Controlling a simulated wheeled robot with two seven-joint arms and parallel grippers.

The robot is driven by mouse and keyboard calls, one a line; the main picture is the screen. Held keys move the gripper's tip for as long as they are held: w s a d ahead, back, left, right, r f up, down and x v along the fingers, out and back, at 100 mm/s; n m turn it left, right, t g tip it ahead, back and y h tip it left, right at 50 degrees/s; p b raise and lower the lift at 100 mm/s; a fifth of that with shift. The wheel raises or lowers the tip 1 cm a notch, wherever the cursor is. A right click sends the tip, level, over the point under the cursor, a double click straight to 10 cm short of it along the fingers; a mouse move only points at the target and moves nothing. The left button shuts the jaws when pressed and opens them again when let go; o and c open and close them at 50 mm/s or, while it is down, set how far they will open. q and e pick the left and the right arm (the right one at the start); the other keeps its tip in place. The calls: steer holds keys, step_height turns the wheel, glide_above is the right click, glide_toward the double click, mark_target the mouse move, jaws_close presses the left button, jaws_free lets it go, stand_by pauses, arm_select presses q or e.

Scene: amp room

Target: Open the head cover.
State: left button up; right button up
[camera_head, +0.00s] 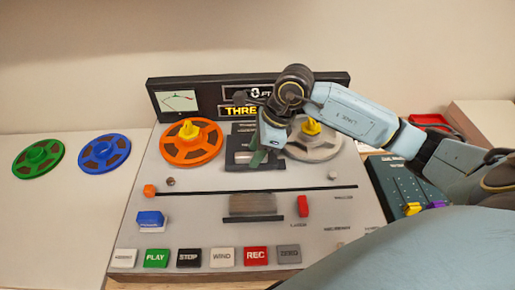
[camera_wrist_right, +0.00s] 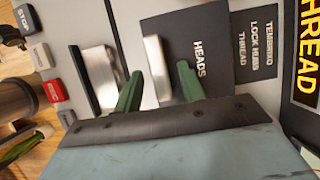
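The head cover (camera_head: 239,142) is a dark panel in the upper middle of the tape deck, between the two reels. The right wrist view shows it marked HEADS (camera_wrist_right: 205,45), with a silver bar (camera_wrist_right: 157,68) at its edge. My right gripper (camera_head: 258,158) is over the panel, its arm hiding part of it. In the right wrist view its green fingers (camera_wrist_right: 159,78) are apart, one on each side of the silver bar. Gaps show beside the bar; I cannot tell whether the fingers reach down around it. The panel appears closed, lying flat. My left gripper is not in view.
An orange reel (camera_head: 176,153) and a grey reel (camera_head: 322,148) flank the panel. A silver block (camera_head: 252,205) and several buttons, including green PLAY (camera_head: 157,258), are in front. Blue (camera_head: 104,152) and green (camera_head: 25,161) reels lie left. A dark slider panel (camera_head: 398,185) is right.

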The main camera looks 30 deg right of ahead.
steer(key=shift+f, duration=0.15)
steer(key=p+v, duration=0.1)
steer(key=v, duration=1.2)
steer(key=shift+r+p, duration=0.3)
steer(key=shift+r, duration=0.05)
